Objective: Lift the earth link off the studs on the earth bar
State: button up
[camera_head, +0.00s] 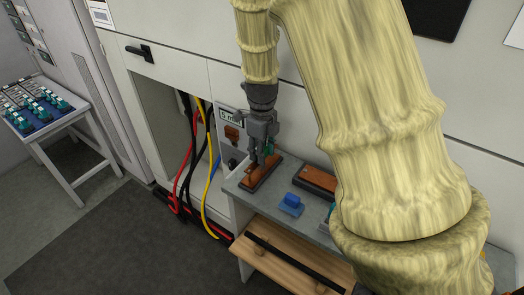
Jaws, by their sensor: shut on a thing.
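The earth bar (259,177) is a brown-orange strip on a dark base near the back left of the grey bench top. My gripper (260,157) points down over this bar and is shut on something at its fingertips. A small green part (268,150) shows beside the fingers; I take it to be the earth link. The fingers hide most of it. I cannot tell whether it touches the studs or is clear of them.
A second brown bar on a dark base (318,180) lies to the right, partly behind my arm. A blue block (291,204) sits on the bench (262,207) in front. Red, black and yellow cables (207,190) hang from the open cabinet at left.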

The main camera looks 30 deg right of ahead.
jog(key=shift+r+p, duration=1.45)
jog(key=shift+r, duration=0.7)
